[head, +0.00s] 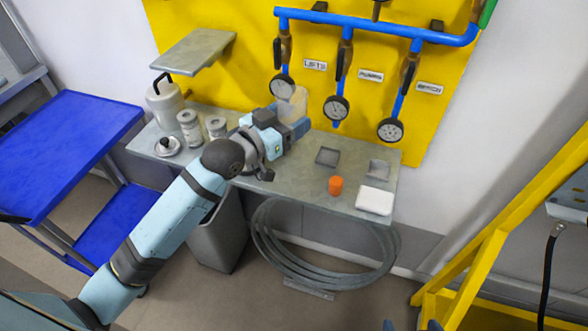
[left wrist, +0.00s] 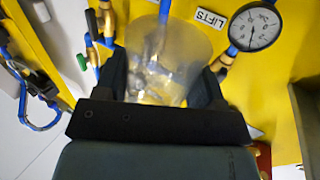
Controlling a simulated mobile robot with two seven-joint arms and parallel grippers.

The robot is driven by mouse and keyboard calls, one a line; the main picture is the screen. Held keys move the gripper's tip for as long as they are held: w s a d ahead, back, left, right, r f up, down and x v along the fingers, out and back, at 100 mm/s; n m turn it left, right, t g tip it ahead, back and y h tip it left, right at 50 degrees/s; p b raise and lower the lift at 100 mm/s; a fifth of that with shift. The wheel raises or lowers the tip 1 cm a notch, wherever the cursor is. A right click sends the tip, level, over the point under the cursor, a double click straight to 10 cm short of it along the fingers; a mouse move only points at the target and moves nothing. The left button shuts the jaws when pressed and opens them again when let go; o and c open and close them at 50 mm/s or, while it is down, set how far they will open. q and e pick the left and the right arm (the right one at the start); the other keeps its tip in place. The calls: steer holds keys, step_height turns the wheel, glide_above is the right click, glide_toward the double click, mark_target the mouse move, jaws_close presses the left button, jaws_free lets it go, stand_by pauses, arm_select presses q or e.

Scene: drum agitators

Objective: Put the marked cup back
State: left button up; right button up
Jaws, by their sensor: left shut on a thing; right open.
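A clear, see-through cup (head: 291,103) is held above the back of the grey bench, in front of the yellow panel. My left gripper (head: 290,122) is shut on it. In the left wrist view the cup (left wrist: 168,58) sits between the two dark fingers (left wrist: 165,88), its wide mouth facing away from the palm. I cannot make out a mark on it. Two small dark tips at the bottom edge of the head view look like my right gripper (head: 411,326), apart and empty; the rest of it is out of frame.
The bench (head: 295,160) bears a dark square tray (head: 327,156), a grey holder (head: 378,168), an orange cylinder (head: 335,185) and a white box (head: 374,200). Pale jars (head: 189,128) stand at the left. Blue pipes with gauges (head: 336,108) hang behind. A shelf (head: 194,52) juts out upper left.

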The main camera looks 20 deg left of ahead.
arm_select(q)
step_height(320, 180, down, 12)
steer(key=shift+f+b, duration=0.1)
steer(key=shift+b, duration=0.35)
step_height(320, 180, down, 4)
steer(key=shift+r, duration=0.25)
steer(key=shift+f, duration=0.25)
arm_select(e)
steer(key=shift+w+f, duration=0.3)
steer(key=shift+w, duration=0.05)
arm_select(q)
steer(key=shift+f+b, duration=0.1)
steer(key=shift+b, duration=0.2)
steer(key=o, duration=1)
